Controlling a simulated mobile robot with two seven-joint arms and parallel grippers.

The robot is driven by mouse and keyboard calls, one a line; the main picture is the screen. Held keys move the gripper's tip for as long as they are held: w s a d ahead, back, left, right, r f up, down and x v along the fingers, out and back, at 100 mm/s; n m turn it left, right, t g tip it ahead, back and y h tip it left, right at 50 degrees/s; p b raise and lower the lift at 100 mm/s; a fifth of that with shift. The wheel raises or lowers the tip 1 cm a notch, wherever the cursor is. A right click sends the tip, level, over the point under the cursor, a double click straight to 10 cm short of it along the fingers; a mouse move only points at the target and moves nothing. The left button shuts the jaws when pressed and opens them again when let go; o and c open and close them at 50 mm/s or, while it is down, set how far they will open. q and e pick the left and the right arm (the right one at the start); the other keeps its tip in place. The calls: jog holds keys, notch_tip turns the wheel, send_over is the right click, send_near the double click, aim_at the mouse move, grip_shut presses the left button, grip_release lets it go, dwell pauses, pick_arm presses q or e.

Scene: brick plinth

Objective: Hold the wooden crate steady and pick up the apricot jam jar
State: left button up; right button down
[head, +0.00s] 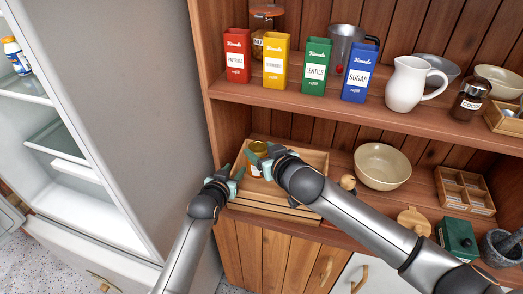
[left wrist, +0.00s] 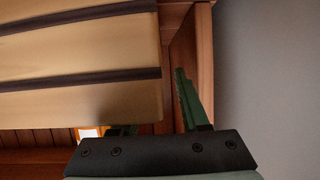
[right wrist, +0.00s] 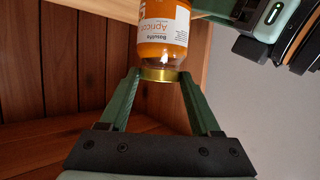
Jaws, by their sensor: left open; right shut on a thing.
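The wooden crate (head: 290,190) is a shallow pale box on the lower shelf, at its left end. The apricot jam jar (head: 256,171) is at the crate's left part; its orange contents and label show in the right wrist view (right wrist: 163,30). My right gripper (head: 264,155) is shut on the jar's gold lid from above. Whether the jar's base touches the crate floor is hidden. My left gripper (head: 235,181) is open at the crate's left front edge. In the left wrist view, the crate's slatted side (left wrist: 80,65) is close and partly hides one finger.
Red, yellow, green and blue cartons (head: 275,62) and a white pitcher (head: 408,84) stand on the shelf above. A tall grey fridge side (head: 135,80) is close on the left.

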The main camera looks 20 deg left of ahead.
pick_arm(q)
jog(key=v, duration=1.2)
jog(key=shift+s+d+f, duration=0.1)
jog(key=shift+s, duration=0.05)
pick_arm(e)
jog(key=shift+s, duration=0.1)
